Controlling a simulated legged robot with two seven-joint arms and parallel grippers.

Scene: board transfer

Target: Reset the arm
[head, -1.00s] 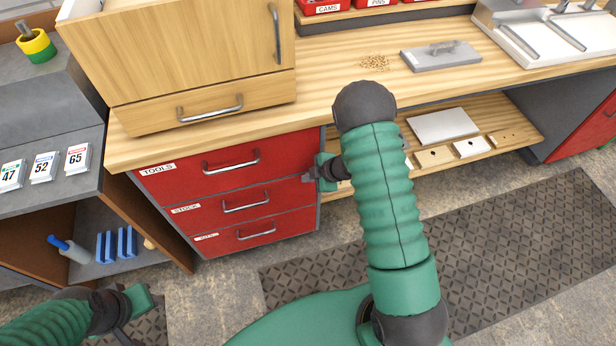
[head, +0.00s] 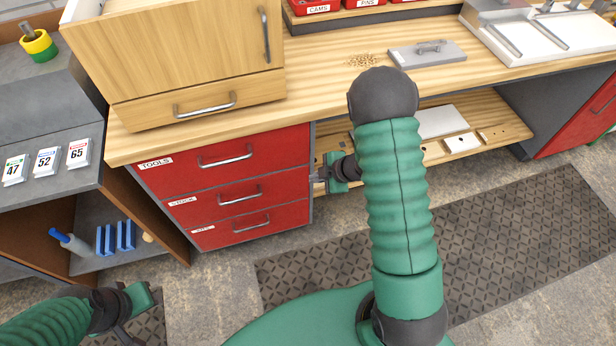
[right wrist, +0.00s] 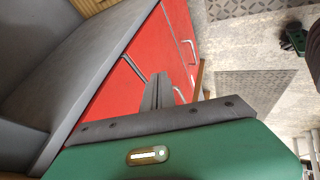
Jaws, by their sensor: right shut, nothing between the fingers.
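My right arm rises in the middle of the head view, and its gripper (head: 318,178) is beside the right edge of the red drawer unit (head: 150,183). The fingers are shut with nothing between them. In the right wrist view the closed fingers (right wrist: 158,92) point toward the red drawer fronts (right wrist: 178,30). I cannot tell whether they touch the unit. My left gripper (head: 152,298) is at the lower left of the head view, over the floor. Its fingers do not show clearly enough to tell their state.
A wooden workbench (head: 330,75) bears a wooden cabinet (head: 180,45) and a grey plate (head: 428,54). Below it is a shelf (head: 510,128) with boards. A grey shelf unit (head: 30,125) stands at left. Dark floor mat (head: 520,240) lies in open floor at right.

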